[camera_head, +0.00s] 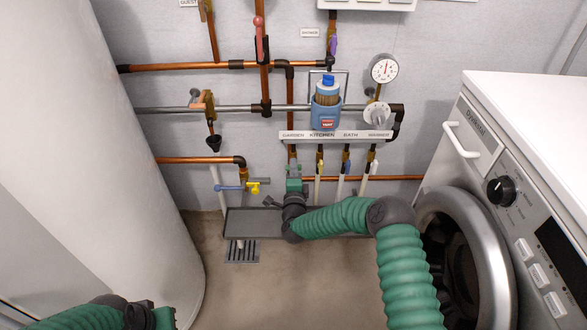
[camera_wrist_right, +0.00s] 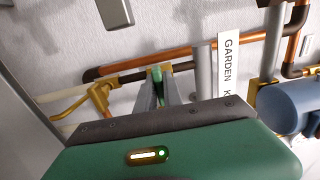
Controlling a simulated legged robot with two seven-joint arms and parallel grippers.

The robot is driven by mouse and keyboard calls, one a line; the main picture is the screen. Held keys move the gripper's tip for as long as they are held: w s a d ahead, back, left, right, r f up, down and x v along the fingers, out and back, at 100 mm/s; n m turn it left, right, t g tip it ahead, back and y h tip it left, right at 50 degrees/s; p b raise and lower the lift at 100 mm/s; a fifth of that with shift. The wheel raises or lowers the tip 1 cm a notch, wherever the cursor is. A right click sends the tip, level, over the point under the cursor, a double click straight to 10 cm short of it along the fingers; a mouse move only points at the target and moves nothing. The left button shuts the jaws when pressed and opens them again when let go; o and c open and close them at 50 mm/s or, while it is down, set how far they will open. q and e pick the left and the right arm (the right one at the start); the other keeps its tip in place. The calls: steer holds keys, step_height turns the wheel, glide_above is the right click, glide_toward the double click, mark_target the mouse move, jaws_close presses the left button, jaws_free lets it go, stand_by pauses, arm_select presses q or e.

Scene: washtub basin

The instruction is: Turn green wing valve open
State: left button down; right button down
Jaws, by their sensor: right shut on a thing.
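The green wing valve (camera_head: 293,168) sits low on the vertical pipe under the GARDEN label. In the right wrist view the green valve (camera_wrist_right: 154,73) shows between my fingertips. My right gripper (camera_head: 294,178) reaches it from below and in front, and its two fingers (camera_wrist_right: 158,86) are shut on the valve's wing. The fingers hide part of the valve, so its exact angle is hard to read. My left arm ends at the lower left, and its gripper (camera_head: 148,316) shows only in part at the picture's bottom edge; its fingers cannot be made out.
A tray (camera_head: 240,225) lies below. A washing machine (camera_head: 530,110) fills the right, and a white tank (camera_head: 90,150) the left. Floor between is clear.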

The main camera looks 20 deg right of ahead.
steer(key=shift+f+n, duration=0.1)
steer(key=shift+n, duration=0.2)
steer(key=n+p, duration=0.3)
steer(key=shift+a, duration=0.1)
steer(key=n+p, duration=0.2)
steer(key=n, duration=0.3)
steer(key=shift+s+n, duration=0.1)
steer(key=shift+n, duration=0.3)
steer(key=n+p, duration=0.1)
steer(key=n, duration=0.3)
steer(key=shift+f+p, duration=0.15)
steer(key=shift+p, duration=0.25)
steer(key=n, duration=0.4)
steer(key=shift+f+p, duration=0.15)
steer(key=shift+p, duration=0.15)
steer(key=shift+n, duration=0.4)
steer(key=c, duration=1.5)
jaws_free()
steer(key=shift+r, duration=0.2)
